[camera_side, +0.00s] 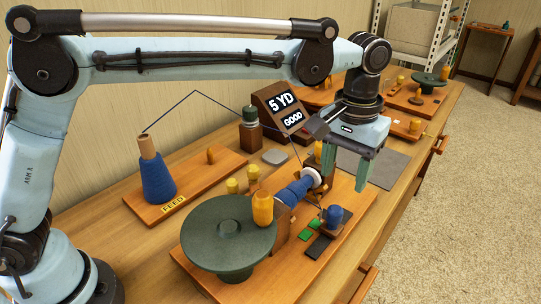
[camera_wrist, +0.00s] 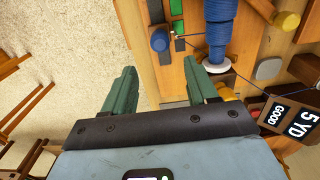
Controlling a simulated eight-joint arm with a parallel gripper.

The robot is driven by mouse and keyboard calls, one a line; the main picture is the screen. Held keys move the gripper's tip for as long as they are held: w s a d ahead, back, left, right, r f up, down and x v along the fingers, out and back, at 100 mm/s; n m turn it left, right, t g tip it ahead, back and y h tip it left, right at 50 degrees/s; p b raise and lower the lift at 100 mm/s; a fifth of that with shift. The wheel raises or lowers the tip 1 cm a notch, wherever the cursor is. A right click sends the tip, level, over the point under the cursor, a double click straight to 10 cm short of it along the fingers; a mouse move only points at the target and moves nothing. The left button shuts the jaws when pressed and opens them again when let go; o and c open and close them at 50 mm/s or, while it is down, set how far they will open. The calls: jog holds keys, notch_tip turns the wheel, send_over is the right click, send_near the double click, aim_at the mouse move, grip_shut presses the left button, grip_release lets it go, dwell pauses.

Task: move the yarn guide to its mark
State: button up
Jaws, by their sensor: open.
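The yarn guide appears to be the small carriage with a blue knob (camera_side: 332,215), which also shows in the wrist view (camera_wrist: 160,39). I cannot tell which patch is the mark. My gripper (camera_side: 344,180) is open and empty, above and beyond the knob, apart from it. Its green fingers (camera_wrist: 160,68) show in the wrist view.
A dark green wheel (camera_side: 229,236) with an orange handle (camera_side: 263,208) stands at the front left. A blue yarn cone (camera_side: 157,180) stands on the FEED board. A sign reads "5 YD GOOD" (camera_side: 284,109). A grey mat (camera_side: 372,166) lies clear behind my gripper.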

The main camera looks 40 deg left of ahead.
aim_at(337, 207)
notch_tip(337, 207, down, 10)
jog(key=shift+f, duration=0.25)
dwell(0.3)
